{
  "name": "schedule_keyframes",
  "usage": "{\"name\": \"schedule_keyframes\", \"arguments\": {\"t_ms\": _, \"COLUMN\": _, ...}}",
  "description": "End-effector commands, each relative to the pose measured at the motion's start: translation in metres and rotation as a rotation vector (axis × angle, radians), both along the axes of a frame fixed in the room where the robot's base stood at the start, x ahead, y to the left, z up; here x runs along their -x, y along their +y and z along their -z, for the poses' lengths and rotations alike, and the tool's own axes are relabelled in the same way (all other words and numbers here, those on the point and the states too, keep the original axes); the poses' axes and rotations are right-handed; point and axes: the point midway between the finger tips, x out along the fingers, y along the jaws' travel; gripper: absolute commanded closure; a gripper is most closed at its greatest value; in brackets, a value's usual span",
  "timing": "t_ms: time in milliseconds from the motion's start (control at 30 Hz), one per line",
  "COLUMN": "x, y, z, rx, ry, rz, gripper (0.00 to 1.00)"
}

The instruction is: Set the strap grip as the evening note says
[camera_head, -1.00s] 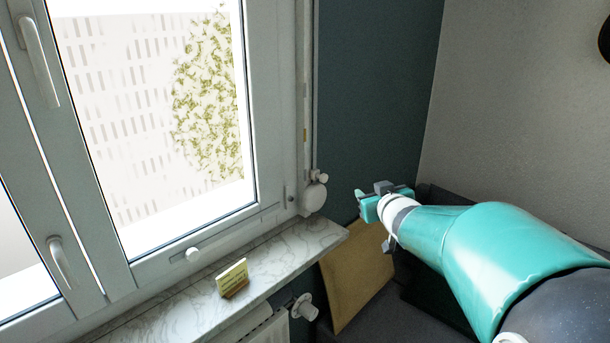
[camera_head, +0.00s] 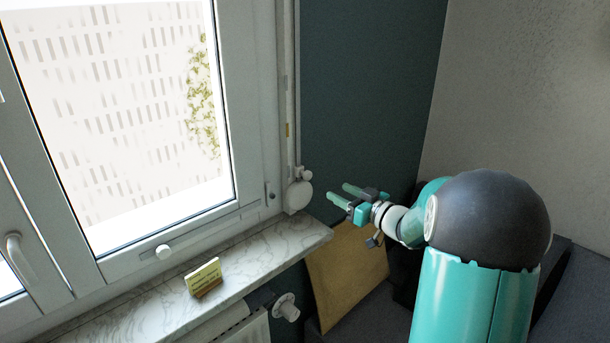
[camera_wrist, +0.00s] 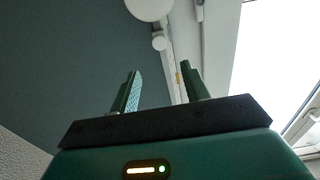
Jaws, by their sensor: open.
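A pale strap (camera_head: 288,100) runs down the window's right side to a round white winder (camera_head: 299,196). A small white knob (camera_head: 304,174), seemingly the strap grip, sits just above the winder; it also shows in the wrist view (camera_wrist: 159,42). A yellow mark (camera_head: 287,130) is higher on the strap and shows between my fingers in the wrist view (camera_wrist: 179,78). The note, a small yellow card (camera_head: 204,277), stands on the sill; its writing is too small to read. My gripper (camera_head: 338,192) is open and empty, right of the winder and apart from it.
The marble-like windowsill (camera_head: 255,255) runs below the window, with a radiator and its white valve (camera_head: 287,308) beneath. A tan board (camera_head: 345,270) leans below my gripper. The dark wall behind is bare.

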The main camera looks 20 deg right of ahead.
Motion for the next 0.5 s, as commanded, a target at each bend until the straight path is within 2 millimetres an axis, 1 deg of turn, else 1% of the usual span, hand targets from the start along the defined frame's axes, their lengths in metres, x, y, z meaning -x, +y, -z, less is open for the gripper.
{"name": "schedule_keyframes", "arguments": {"t_ms": 67, "x": -0.002, "y": 0.002, "z": 0.001, "rx": -0.002, "ry": 0.000, "rz": -0.002, "gripper": 0.54}}
{"name": "schedule_keyframes", "arguments": {"t_ms": 167, "x": -0.010, "y": 0.007, "z": 0.001, "rx": -0.001, "ry": -0.001, "rz": -0.003, "gripper": 0.54}}
{"name": "schedule_keyframes", "arguments": {"t_ms": 267, "x": -0.024, "y": 0.013, "z": 0.001, "rx": -0.001, "ry": -0.001, "rz": -0.002, "gripper": 0.54}}
{"name": "schedule_keyframes", "arguments": {"t_ms": 500, "x": -0.069, "y": 0.032, "z": 0.001, "rx": -0.001, "ry": -0.001, "rz": -0.003, "gripper": 0.54}}
